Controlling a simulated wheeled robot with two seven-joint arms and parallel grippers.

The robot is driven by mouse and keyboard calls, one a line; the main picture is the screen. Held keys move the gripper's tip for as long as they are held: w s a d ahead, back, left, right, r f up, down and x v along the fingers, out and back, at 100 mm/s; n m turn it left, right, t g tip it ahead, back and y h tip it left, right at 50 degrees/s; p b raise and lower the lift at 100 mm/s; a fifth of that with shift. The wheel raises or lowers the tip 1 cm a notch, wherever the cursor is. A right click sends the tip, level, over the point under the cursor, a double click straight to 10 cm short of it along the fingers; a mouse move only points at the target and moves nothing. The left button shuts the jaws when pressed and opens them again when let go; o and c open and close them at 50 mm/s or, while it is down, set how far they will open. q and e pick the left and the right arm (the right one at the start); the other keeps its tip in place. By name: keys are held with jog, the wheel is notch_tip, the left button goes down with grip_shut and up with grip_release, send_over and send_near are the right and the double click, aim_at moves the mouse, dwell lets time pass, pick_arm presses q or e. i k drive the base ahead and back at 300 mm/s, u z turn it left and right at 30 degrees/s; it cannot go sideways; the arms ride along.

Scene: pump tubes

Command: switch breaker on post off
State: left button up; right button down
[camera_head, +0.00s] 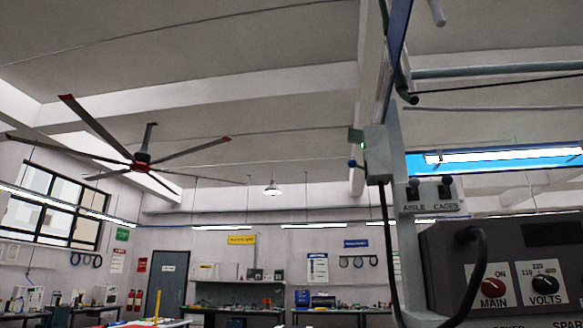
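A pale grey upright post (404,240) stands right of the middle. A grey box (378,154), which looks like the breaker, is fixed to its left side. A small blue-tipped lever (353,163) sticks out to the left of the box. The box is seen edge-on, so its front and any ON or OFF marks are hidden. A black cable (386,230) hangs from the box. Neither of my grippers is in view.
A plate with two black toggles (432,192) marked AISLE and CAGES is on the post's right. A dark panel (500,250) with MAIN and VOLTS knobs fills the lower right. A ceiling fan (140,160) hangs at left. Benches (240,310) line the far wall.

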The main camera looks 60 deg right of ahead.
aim_at(352, 163)
jog(key=z, duration=0.5)
jog(key=i, duration=1.2)
jog(key=z, duration=1.55)
jog(key=i, duration=0.45)
jog(key=z, duration=0.4)
